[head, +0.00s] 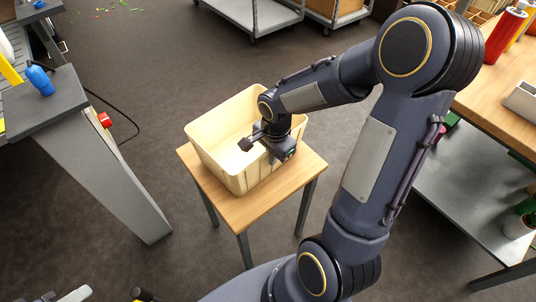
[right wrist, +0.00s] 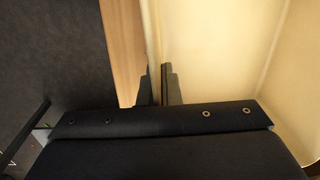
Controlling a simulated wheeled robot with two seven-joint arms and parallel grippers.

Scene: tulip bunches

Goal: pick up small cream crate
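The small cream crate (head: 216,160) stands upright and empty on a small wooden-topped table. My right gripper (head: 270,150) reaches down over the crate's near right side. In the right wrist view, my right gripper's two fingers (right wrist: 158,88) are close together, one on each side of the crate's thin wall (right wrist: 153,40). They look shut on that wall, with the crate's inside to the right. My arm hides part of the crate's right side in the head view. My left gripper is not in view.
The small table (head: 243,212) leaves a narrow wooden margin around the crate. A grey bench with a blue bottle (head: 39,79) stands at the left. A wooden worktable (head: 495,95) with a red bottle (head: 504,33) is at the right. Wheeled carts (head: 262,17) stand behind; floor between is clear.

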